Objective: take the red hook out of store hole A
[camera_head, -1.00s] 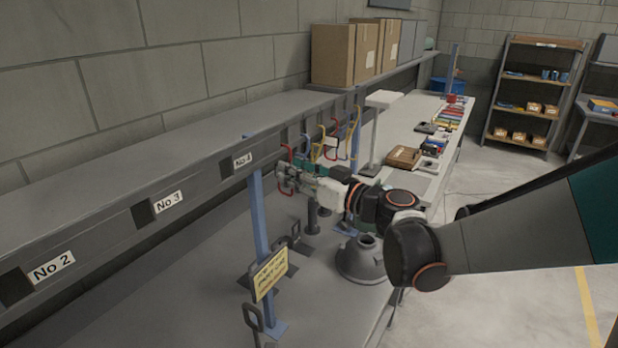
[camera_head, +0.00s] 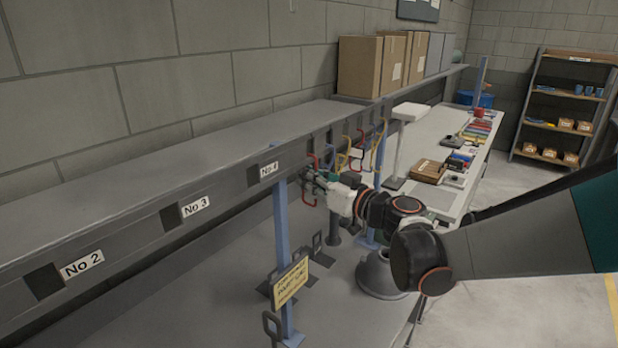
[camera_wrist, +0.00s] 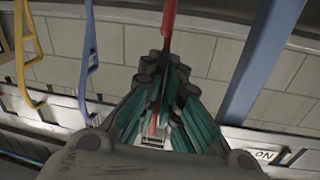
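The red hook (camera_head: 314,158) hangs at the front face of the long grey rail, just right of the "No 4" label. Its lower bend shows below my gripper. My gripper (camera_head: 319,181) is at the hook's middle, level with the rail's lower edge. In the wrist view the red shaft (camera_wrist: 168,20) runs down between the green fingers of my gripper (camera_wrist: 164,62), which are drawn close together around it. The hook's upper end seems to be at the rail; the hole's letter cannot be read, and the fingers hide part of the shaft.
Yellow hooks (camera_head: 342,160) and other hooks hang close to the right along the rail. A blue post (camera_head: 281,225) with a yellow sign (camera_head: 290,283) stands to the left. A grey cone-shaped stand (camera_head: 379,276) is below my arm. Cardboard boxes (camera_head: 358,68) stand on the rail's shelf.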

